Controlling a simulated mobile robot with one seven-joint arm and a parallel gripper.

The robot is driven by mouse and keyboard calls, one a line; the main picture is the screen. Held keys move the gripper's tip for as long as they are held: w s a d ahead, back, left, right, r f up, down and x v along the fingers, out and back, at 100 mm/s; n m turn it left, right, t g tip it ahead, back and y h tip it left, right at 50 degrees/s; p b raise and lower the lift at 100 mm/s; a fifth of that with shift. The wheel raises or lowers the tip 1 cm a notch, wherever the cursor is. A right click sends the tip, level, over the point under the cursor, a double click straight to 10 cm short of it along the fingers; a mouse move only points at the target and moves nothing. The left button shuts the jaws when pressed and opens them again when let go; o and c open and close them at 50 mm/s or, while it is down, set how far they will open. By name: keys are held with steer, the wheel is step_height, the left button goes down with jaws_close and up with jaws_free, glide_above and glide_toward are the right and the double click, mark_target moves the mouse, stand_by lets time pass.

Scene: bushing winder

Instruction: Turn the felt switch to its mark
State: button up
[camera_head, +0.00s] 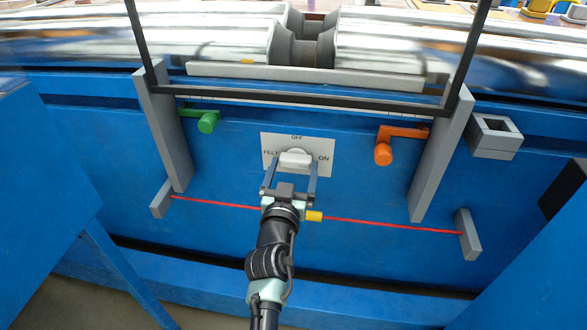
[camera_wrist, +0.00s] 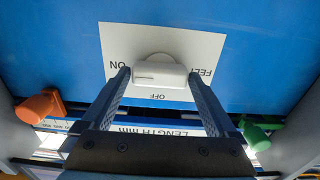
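The felt switch is a white knob (camera_head: 295,159) on a white plate (camera_head: 322,147) on the blue machine front. The plate reads FELT at left, OFF at top and ON at right. In the wrist view the plate is upside down, and the knob (camera_wrist: 160,70) has its bar lying level, with a thin dark line on the half towards ON. My gripper (camera_head: 292,165) is in front of the plate with its fingers spread. In the wrist view the fingers (camera_wrist: 160,77) stand at either end of the bar; I cannot tell whether they touch it.
A green knob (camera_head: 207,122) is at left and an orange lever (camera_head: 385,152) at right. A red cord (camera_head: 375,224) with a yellow piece (camera_head: 314,216) runs below the plate. A black bar (camera_head: 300,98) crosses above, between grey posts (camera_head: 440,160).

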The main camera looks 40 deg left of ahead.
steer(key=c, duration=0.9)
steer(key=shift+n, duration=0.3)
steer(key=n, duration=0.3)
steer(key=shift+n, duration=0.4)
steer(key=n+p, duration=0.1)
steer(key=n, duration=0.8)
steer(key=shift+p, duration=0.4)
steer(key=shift+n+p, duration=0.3)
steer(key=shift+n, duration=1.9)
steer(key=o, duration=1.1)
